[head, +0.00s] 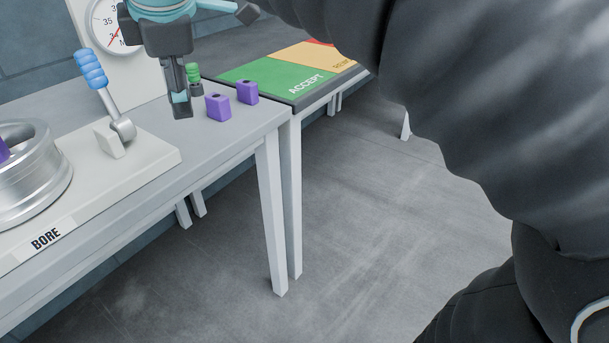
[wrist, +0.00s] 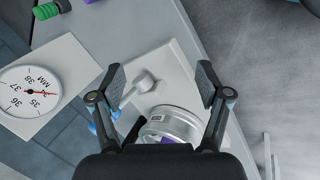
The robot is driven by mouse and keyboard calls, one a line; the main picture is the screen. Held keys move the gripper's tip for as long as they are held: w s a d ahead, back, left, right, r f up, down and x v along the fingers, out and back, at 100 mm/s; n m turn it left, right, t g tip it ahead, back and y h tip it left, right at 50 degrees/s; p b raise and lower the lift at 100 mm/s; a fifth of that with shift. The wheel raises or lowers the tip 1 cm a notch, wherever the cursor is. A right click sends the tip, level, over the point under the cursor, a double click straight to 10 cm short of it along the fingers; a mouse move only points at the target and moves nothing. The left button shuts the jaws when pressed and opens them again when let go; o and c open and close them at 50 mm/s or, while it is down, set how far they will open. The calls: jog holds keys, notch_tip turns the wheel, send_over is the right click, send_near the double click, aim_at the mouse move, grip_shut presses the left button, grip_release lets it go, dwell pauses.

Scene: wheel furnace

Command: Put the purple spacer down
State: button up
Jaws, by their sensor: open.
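Two purple spacers stand apart on the grey bench (head: 235,125) near its right end: a nearer one (head: 218,107) and a farther one (head: 247,92), each with a dark hole on top. My gripper (head: 181,108) points down just left of the nearer one, apart from it in the picture. In the wrist view my gripper (wrist: 160,82) is open, with nothing between its fingers. A purple piece (head: 3,150) shows inside the silver wheel (head: 35,175) at the left edge; it also shows in the wrist view (wrist: 166,140), partly hidden.
A lever with a blue grip (head: 91,68) rises from the white plate (head: 150,163) marked BORE. A dial gauge (head: 112,22) stands behind. A green grip (head: 194,74) is behind my gripper. A mat with a green ACCEPT area (head: 270,78) lies beyond the spacers. Open floor is right.

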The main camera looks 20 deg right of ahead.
jog(key=s+d+f+m, duration=0.7)
jog(key=f+m, duration=0.2)
jog(key=f, duration=0.2)
jog(key=s+d+f+m, duration=0.7)
jog(key=d+f+m, duration=0.1)
jog(key=f, duration=0.4)
jog(key=shift+s+f+m+t+h, duration=0.3)
jog(key=shift+s+m, duration=0.1)
jog(key=shift+m, duration=0.1)
